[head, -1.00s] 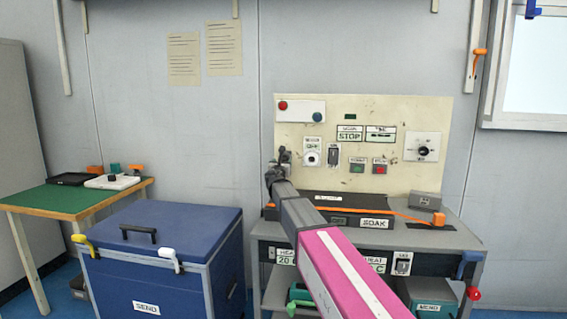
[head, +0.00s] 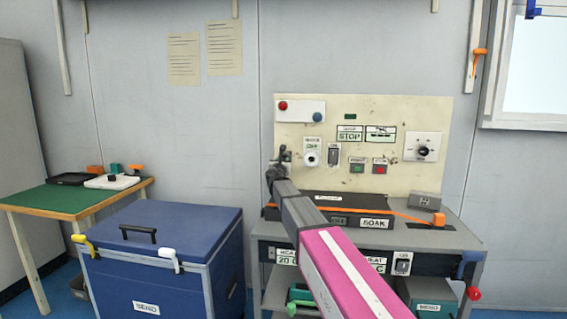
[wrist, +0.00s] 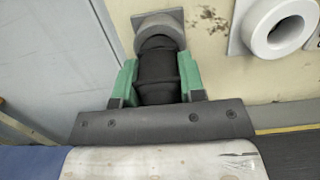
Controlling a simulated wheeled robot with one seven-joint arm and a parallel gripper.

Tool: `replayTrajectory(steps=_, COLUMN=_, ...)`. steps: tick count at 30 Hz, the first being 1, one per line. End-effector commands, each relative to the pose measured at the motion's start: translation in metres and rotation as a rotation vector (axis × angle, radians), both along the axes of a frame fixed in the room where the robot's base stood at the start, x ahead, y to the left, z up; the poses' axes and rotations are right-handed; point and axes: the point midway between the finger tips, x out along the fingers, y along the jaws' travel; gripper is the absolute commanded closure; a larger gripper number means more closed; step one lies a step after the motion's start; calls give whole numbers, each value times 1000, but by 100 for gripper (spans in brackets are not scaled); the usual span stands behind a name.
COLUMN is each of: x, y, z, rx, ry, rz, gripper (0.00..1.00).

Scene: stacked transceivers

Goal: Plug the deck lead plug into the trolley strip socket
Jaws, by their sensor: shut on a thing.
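In the wrist view my gripper (wrist: 158,64) has its two green fingers shut on a black ribbed plug (wrist: 157,76). The plug's far end meets a round grey socket (wrist: 159,24) on the cream panel; how deep it sits cannot be told. In the head view my gripper (head: 274,170) is at the left edge of the upright panel (head: 390,120), mostly hidden by my wrist.
A black case (head: 340,204) lies on the bench below my arm. A grey box (head: 425,201) stands at right. A blue chest (head: 165,235) stands left, with a gap before the bench.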

Motion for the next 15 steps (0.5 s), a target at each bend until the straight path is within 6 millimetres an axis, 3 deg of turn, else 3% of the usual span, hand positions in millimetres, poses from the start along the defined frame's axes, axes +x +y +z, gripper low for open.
replayTrajectory(steps=15, x=-19, y=3, z=-3, rx=1, ry=1, rz=1, gripper=91)
